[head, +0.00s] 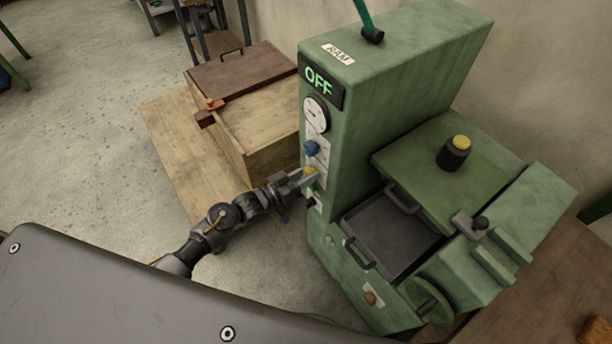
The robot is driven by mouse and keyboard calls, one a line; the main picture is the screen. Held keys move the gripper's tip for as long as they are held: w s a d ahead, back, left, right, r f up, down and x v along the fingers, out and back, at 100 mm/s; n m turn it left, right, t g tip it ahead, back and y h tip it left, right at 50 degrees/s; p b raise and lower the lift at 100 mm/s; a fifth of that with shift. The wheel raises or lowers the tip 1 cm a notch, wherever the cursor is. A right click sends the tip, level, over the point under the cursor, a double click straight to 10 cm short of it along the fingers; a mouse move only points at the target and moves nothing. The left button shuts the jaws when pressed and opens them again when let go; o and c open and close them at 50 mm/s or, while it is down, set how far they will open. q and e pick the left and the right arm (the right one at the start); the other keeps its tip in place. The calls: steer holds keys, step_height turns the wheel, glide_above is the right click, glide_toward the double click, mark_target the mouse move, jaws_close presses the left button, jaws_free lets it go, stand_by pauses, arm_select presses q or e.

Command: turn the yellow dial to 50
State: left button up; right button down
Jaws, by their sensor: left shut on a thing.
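The yellow dial (310,170) is on the narrow front face of the green machine (400,75), below a blue dial (311,148) and a white round gauge (315,114). My left gripper (306,178) reaches in from the left and is shut on the yellow dial. The fingers cover part of the dial, and its pointer and scale are too small to read. My right gripper is not in view.
A wooden crate (255,130) with a brown lid stands left of the machine, close behind my left arm. A dark tray (390,235) with handles and a yellow-topped knob (460,143) are on the machine's right part. Open floor lies at the left.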

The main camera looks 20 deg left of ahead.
arm_select(q)
steer(key=m+b, duration=0.1)
steer(key=m, duration=0.3)
steer(key=shift+f+m, duration=0.1)
steer(key=shift+m, duration=0.2)
steer(key=m+b, duration=0.1)
steer(key=m, duration=0.2)
steer(key=shift+m+b, duration=0.3)
steer(key=shift+b, duration=0.05)
steer(key=m+b, duration=0.1)
steer(key=m, duration=0.2)
steer(key=shift+m, duration=0.3)
steer(key=m+b, duration=0.1)
steer(key=m, duration=0.3)
steer(key=shift+b, duration=0.3)
steer(key=shift+m, duration=0.3)
steer(key=o, duration=1)
